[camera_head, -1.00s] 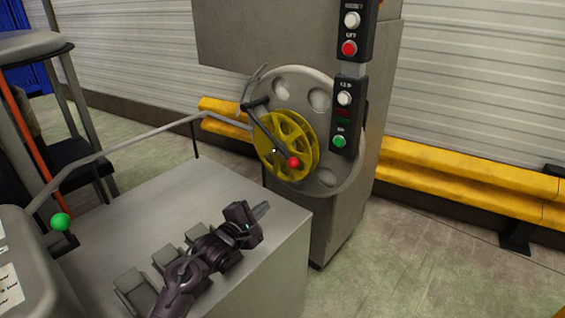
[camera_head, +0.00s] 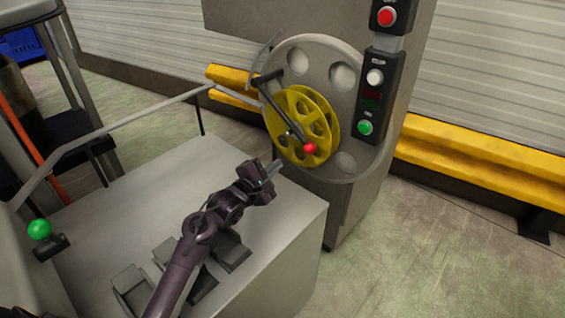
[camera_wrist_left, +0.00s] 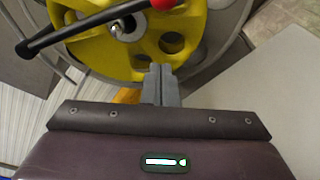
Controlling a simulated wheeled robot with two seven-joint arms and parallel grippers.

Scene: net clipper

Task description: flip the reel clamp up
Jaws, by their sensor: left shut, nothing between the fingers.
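The reel clamp is a dark lever (camera_head: 280,108) with a red ball knob (camera_head: 310,148) at its lower right end. It lies slanting across the front of the yellow reel (camera_head: 325,118) on the machine's round grey plate. In the left wrist view the lever (camera_wrist_left: 75,33) crosses the top of the yellow reel (camera_wrist_left: 125,68), with the red knob (camera_wrist_left: 163,3) at the top edge. My left gripper (camera_head: 274,168) is shut and empty, below and left of the knob, apart from it. Its fingertips (camera_wrist_left: 161,72) show in front of the reel's rim. My right gripper is not in view.
A grey box-shaped housing (camera_head: 150,200) lies under my left arm. A control panel with white and green buttons (camera_head: 375,95) stands right of the reel. A bent metal rail (camera_head: 130,128) runs left of it. Yellow barriers (camera_head: 480,160) line the wall.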

